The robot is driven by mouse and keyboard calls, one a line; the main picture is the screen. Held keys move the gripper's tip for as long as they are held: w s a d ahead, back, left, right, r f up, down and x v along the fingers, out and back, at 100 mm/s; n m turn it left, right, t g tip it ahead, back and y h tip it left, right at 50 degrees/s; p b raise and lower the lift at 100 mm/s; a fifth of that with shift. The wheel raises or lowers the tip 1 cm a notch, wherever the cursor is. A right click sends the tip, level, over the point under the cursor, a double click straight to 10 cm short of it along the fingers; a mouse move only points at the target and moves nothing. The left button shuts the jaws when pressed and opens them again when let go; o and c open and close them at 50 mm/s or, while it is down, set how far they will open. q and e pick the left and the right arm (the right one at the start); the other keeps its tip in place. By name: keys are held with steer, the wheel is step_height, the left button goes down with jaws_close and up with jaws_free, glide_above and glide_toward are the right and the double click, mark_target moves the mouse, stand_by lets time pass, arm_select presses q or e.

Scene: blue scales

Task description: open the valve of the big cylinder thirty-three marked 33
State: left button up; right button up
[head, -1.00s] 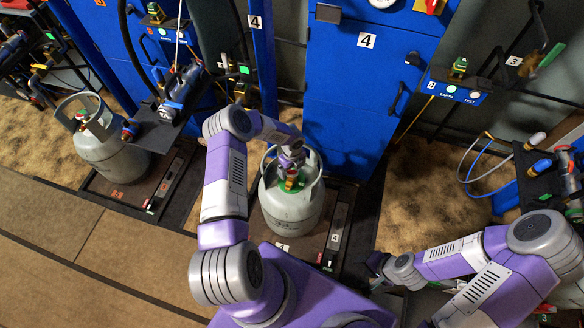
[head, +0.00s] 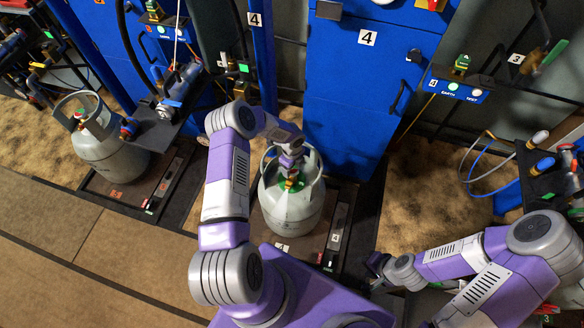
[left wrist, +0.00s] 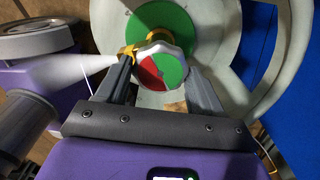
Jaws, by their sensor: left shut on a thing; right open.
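The big grey cylinder (head: 290,214) stands upright on a platform in the middle of the head view. Its number cannot be read here. My left gripper (head: 291,178) is over its top. In the left wrist view the valve knob (left wrist: 161,70), silver-rimmed with a red and green face, sits between the two fingers of my left gripper (left wrist: 160,78), which is shut on it. A brass outlet (left wrist: 127,54) shows left of the knob. A pale, widening streak (left wrist: 70,69) runs left from it. My right gripper (head: 376,266) is open and empty, low and right of the cylinder.
A second grey cylinder (head: 101,150) stands on a platform at the left. A blue cabinet (head: 350,95) marked 4 rises behind the middle cylinder. A black bracket with hose fittings (head: 545,170) is at the right. The floor at the lower left is clear.

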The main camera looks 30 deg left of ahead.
arm_select(q)
steer(key=n+b, duration=0.2)
steer(key=n, duration=0.2)
steer(key=shift+w+n+b, duration=0.1)
steer(key=shift+n+b, duration=0.55)
steer(key=shift+n, duration=1.45)
steer(key=o, duration=1)
steer(key=shift+o, duration=0.2)
step_height(320, 180, up, 8)
steer(key=shift+f+p, duration=0.2)
steer(key=shift+p, duration=0.85)
